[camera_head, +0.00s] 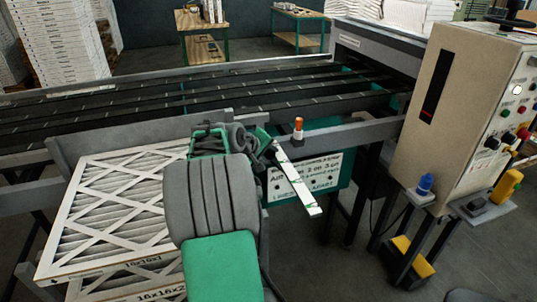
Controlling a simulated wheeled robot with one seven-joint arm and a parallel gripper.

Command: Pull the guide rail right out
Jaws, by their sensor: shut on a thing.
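My gripper (270,148) is in the middle of the view, beyond my grey and green arm, and its fingertips are small and partly hidden. It is shut on the upper end of a narrow pale bar (298,184), which looks like the guide rail. The bar slants down to the right, and its lower end hangs free in front of a green panel with a white sign (320,166). My arm hides part of the area left of the gripper.
Boxed pleated filters (110,212) lie at the left. A conveyor with dark belts (200,95) runs behind. An orange-topped post (298,128) stands close right of my gripper. A beige control cabinet (455,110) stands at the right. Open floor shows at lower right.

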